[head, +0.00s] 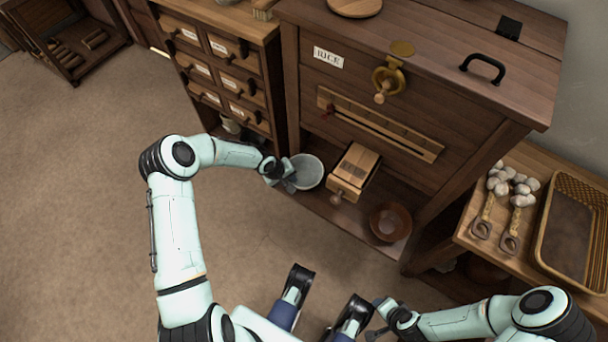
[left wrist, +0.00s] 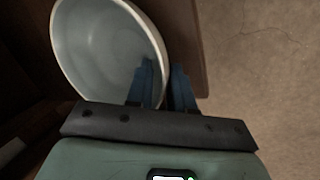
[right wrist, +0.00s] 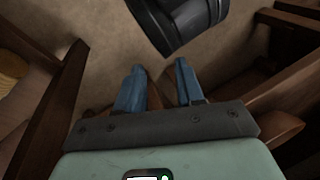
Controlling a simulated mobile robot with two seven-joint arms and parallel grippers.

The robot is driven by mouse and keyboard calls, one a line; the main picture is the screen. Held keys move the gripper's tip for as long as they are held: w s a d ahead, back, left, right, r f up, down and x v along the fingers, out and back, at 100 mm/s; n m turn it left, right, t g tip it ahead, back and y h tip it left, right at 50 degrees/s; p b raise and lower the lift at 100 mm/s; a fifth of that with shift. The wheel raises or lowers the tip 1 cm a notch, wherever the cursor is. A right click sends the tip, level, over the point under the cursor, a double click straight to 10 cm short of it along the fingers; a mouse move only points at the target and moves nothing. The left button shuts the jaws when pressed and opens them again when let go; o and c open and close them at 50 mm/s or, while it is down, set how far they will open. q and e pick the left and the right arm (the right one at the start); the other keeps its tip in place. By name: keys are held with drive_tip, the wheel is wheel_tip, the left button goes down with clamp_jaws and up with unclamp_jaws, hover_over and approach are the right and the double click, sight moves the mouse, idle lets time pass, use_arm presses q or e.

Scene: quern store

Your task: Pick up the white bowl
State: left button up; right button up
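The white bowl (head: 308,172) is at the left end of the low shelf of the dark wooden cabinet in the head view. It fills the upper left of the left wrist view (left wrist: 95,45), open side towards the camera. My left gripper (head: 288,178) is at the bowl's left rim. In the left wrist view its fingers (left wrist: 163,85) straddle the bowl wall, one inside and one outside, closed close about it. The bowl looks empty. My right gripper (right wrist: 160,85) is open with nothing between its fingers, low at the front, away from the bowl.
A small wooden box with a knob (head: 354,170) stands right of the bowl, and a brown bowl (head: 390,221) farther right on the shelf. A drawer chest (head: 222,70) stands left. A side table with a wicker tray (head: 546,240) is at right.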

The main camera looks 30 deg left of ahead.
use_arm(q)
clamp_jaws()
